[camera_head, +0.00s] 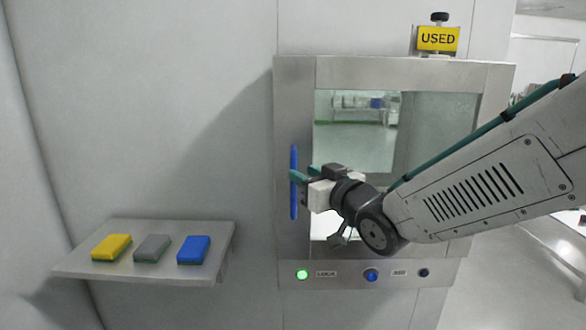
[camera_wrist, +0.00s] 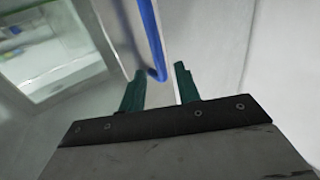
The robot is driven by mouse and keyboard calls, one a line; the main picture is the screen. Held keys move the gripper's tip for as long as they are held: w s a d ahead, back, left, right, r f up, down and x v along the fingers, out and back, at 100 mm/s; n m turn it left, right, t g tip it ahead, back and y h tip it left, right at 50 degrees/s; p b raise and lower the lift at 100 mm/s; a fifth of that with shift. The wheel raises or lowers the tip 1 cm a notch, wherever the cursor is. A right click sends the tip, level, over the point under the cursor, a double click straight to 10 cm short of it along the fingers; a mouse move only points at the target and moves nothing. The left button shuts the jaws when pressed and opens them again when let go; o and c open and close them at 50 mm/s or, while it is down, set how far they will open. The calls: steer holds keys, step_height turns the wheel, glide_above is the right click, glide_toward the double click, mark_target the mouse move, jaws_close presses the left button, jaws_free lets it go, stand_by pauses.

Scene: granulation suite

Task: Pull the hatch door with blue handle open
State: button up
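The hatch door (camera_head: 295,235) is a steel-framed panel with a window, set in the wall, and looks shut. Its long upright blue handle (camera_head: 294,206) is on the left side of the frame. My gripper (camera_head: 303,174) is at the middle of the handle, reaching in from the right. In the wrist view, my gripper (camera_wrist: 159,70) has its two green fingers apart, one on each side of the blue handle (camera_wrist: 150,35). Gaps show between fingers and handle, so the grip is not closed on it. My wrist and arm cover part of the window.
A wall shelf (camera_head: 75,265) at the lower left holds a yellow (camera_head: 111,247), a grey (camera_head: 152,248) and a blue sponge-like block (camera_head: 194,249). Below the hatch are a green lit lamp (camera_head: 302,274) and a blue button (camera_head: 371,275). A yellow "USED" sign (camera_head: 438,39) stands on top.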

steer(key=x, duration=0.5)
steer(key=shift+w+a, duration=0.1)
steer(key=shift+w, duration=0.1)
jaws_close()
